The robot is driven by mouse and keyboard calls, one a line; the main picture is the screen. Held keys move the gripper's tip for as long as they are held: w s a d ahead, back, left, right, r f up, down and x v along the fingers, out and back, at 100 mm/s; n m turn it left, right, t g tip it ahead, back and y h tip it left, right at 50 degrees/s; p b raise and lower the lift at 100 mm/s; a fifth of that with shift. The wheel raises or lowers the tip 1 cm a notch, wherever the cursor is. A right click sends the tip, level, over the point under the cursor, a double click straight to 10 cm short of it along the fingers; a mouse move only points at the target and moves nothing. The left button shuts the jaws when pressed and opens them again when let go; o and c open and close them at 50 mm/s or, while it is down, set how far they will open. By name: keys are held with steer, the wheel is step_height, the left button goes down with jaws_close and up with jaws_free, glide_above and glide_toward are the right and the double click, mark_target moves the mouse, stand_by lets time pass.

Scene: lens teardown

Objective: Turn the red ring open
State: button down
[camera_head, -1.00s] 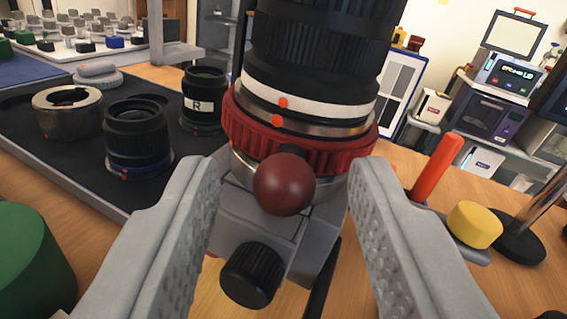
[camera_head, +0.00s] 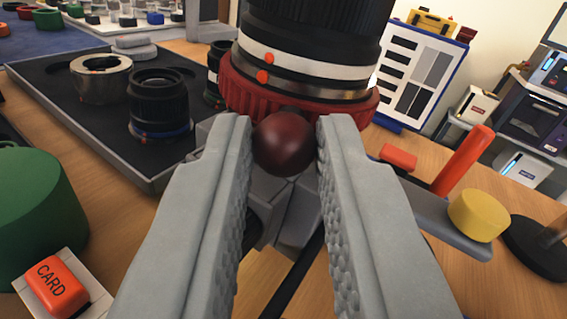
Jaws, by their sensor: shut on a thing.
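The red ring (camera_head: 345,110) runs around the base of a large black lens (camera_head: 315,22) with a white band, held upright on a grey mount. A dark red ball knob (camera_head: 284,142) sticks out from the front of the ring. My gripper (camera_head: 284,140) is shut on the knob, with one grey finger on each side of it. Two orange dots, one on the white band and one on the metal strip just above the ring, sit close together, the lower slightly to the left. The mount below is partly hidden by my fingers.
A dark tray (camera_head: 95,130) at the left holds a silver ring (camera_head: 101,82) and smaller lenses (camera_head: 159,105). A red rod (camera_head: 463,160) and yellow knob (camera_head: 478,215) are at the right.

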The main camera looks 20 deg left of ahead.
steer(key=shift+w+d+n+y, duration=0.1)
steer(key=shift+d+n+y, duration=0.1)
steer(key=shift+n+y, duration=0.15)
steer(key=c, duration=1.3)
jaws_free()
steer(key=v, duration=1.7)
steer(key=shift+d+r, duration=0.2)
steer(key=shift+r, duration=0.05)
